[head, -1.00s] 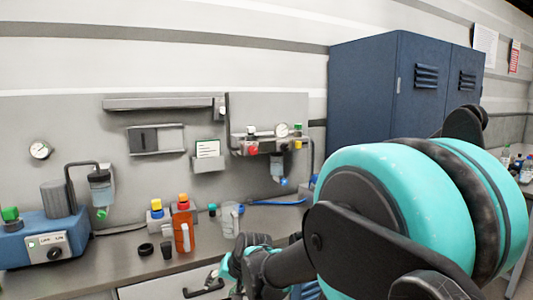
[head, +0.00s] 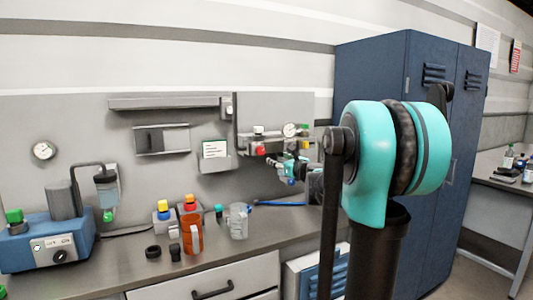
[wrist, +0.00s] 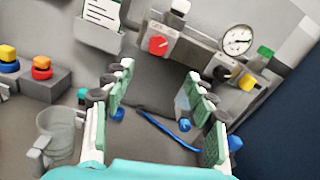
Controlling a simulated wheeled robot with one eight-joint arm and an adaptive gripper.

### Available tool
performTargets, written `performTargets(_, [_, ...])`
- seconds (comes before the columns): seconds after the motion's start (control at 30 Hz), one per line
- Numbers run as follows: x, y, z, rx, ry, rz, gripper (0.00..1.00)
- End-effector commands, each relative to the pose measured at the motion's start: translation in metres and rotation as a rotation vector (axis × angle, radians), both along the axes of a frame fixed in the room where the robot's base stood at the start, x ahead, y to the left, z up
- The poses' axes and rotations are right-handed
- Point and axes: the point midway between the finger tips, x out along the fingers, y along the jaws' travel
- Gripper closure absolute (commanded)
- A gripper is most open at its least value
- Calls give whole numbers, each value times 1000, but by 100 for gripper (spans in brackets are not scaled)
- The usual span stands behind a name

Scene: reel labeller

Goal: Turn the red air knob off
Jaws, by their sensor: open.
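The red air knob (wrist: 158,45) is a round knob with a pale mark on its face, on a grey panel block in the wrist view. In the head view the red knob (head: 260,150) shows on the wall panel, just up and left of my gripper (head: 283,164). In the wrist view my gripper (wrist: 160,88) is open, with green-padded fingers apart and nothing between them. The knob lies beyond the fingertips, above the gap between them in the picture. No finger visibly touches it.
A pressure gauge (wrist: 237,40), a yellow knob (wrist: 247,82) and a green knob (wrist: 265,52) sit right of the red knob. A blue hose (wrist: 168,130) lies below.

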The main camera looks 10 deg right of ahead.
Motion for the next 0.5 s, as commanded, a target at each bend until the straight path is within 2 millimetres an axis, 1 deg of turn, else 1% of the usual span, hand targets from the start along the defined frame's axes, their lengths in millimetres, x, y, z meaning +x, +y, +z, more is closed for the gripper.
performTargets(0.03, [9, 4, 0, -1, 0, 3, 44])
performTargets(0.5, [97, 33, -1, -4, 0, 4, 44])
